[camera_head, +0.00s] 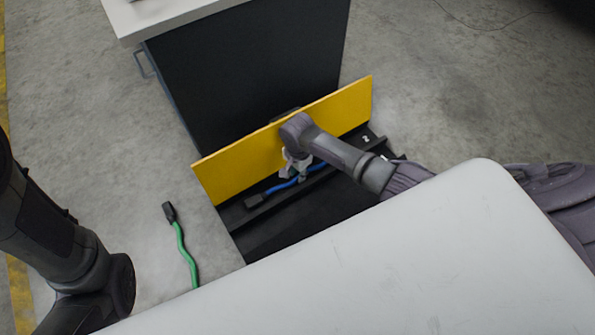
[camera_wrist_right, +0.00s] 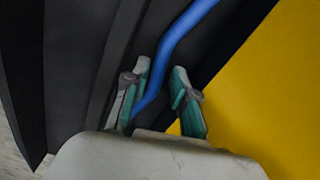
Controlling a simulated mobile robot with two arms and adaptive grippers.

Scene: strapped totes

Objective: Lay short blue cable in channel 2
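The short blue cable (camera_head: 282,186) has black end connectors; the left one (camera_head: 255,201) rests on the black channel tray (camera_head: 262,234). The cable runs along the strip between the yellow panel and a black ridge, where the white mark "2" (camera_head: 366,139) shows at the right end. I cannot tell how deep it sits. My right gripper (camera_head: 299,175) is over its middle. In the right wrist view, the blue cable (camera_wrist_right: 178,36) passes between the parted fingers (camera_wrist_right: 163,90), close to the left one. My left gripper is out of view.
The upright yellow panel (camera_head: 235,164) stands directly behind the strip, with a dark cabinet (camera_head: 245,65) behind it. A green cable (camera_head: 184,247) lies on the concrete floor at left. A large pale surface (camera_head: 400,255) hides the front of the tray.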

